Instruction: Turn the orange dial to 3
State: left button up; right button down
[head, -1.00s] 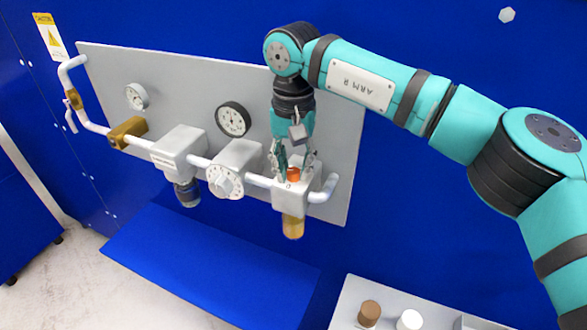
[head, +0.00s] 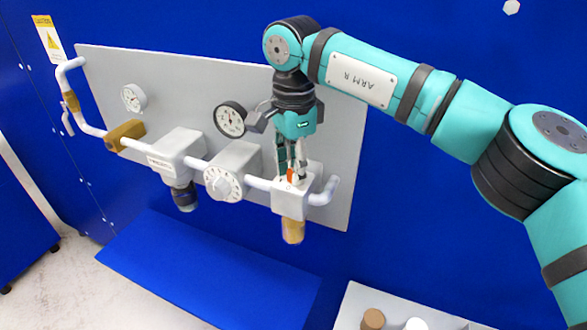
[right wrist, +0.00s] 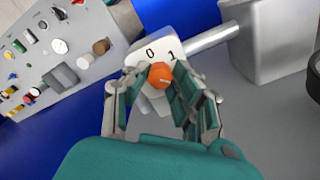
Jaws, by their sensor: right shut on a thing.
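The orange dial (head: 290,175) is on top of a white valve block (head: 289,203) at the right end of the pipe line. In the right wrist view the orange dial (right wrist: 160,75) shows between my fingertips, with the marks 0 and 1 on the white face beyond it. Other marks are hidden by the fingers, and I cannot tell which mark the dial points to. My right gripper (head: 291,172) comes down from above and is shut on the dial; it also shows in the right wrist view (right wrist: 158,78). My left gripper is not in view.
A white numbered dial (head: 222,185) and a black-rimmed gauge (head: 230,119) are to the left of the block, close to my right wrist. White pipe (head: 326,192) bends out at right. Below is a grey panel (head: 350,305) with knobs.

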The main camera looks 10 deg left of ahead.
jog(key=m+b, duration=0.1)
jog(key=m, duration=0.3)
jog(key=shift+m, duration=0.4)
jog(key=m, duration=0.4)
jog(key=shift+m+b, duration=0.3)
jog(key=shift+b, duration=0.1)
jog(key=shift+w, duration=0.1)
jog(key=shift+r, duration=0.1)
jog(key=c, duration=1.1)
grip_release()
notch_tip(320, 180, up, 12)
